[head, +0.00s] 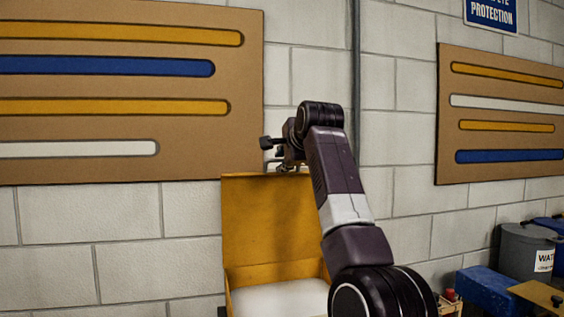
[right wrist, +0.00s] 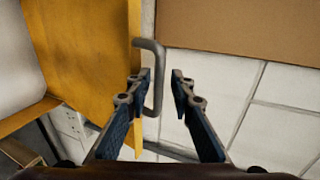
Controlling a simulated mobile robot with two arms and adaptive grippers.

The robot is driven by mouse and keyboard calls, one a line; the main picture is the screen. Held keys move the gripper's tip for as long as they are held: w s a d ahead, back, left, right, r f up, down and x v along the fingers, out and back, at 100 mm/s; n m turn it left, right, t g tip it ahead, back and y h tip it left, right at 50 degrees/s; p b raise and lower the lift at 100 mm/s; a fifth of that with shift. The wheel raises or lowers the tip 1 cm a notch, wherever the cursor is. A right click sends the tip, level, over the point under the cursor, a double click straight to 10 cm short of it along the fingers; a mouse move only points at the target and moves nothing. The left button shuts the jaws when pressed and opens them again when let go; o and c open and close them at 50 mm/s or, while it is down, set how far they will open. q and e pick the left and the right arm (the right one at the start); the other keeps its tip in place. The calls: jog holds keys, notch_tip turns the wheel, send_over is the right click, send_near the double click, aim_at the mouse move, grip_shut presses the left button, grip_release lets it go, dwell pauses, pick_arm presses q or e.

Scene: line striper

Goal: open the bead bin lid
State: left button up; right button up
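The yellow bead bin (head: 229,301) stands at the bottom centre of the head view, with a pale white fill (head: 284,299) inside. Its yellow lid (head: 265,222) stands raised, about upright, at the back; it also shows in the right wrist view (right wrist: 88,50). A grey bar handle (right wrist: 159,62) sticks out from the lid's edge. My right gripper (head: 274,152) is at the lid's top edge. In the right wrist view its fingers (right wrist: 162,80) are apart, with the handle bar between them and no clear grip on it. My left gripper is out of view.
A block wall stands close behind the bin, with striped brown boards (head: 130,120) and (head: 500,118) on it. A grey bin (head: 525,250) and blue items (head: 487,288) stand at the lower right. My right forearm hides part of the bin's right side.

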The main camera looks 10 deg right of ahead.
jog(key=shift+f, duration=0.1)
jog(key=v, duration=1.2)
dwell(0.5)
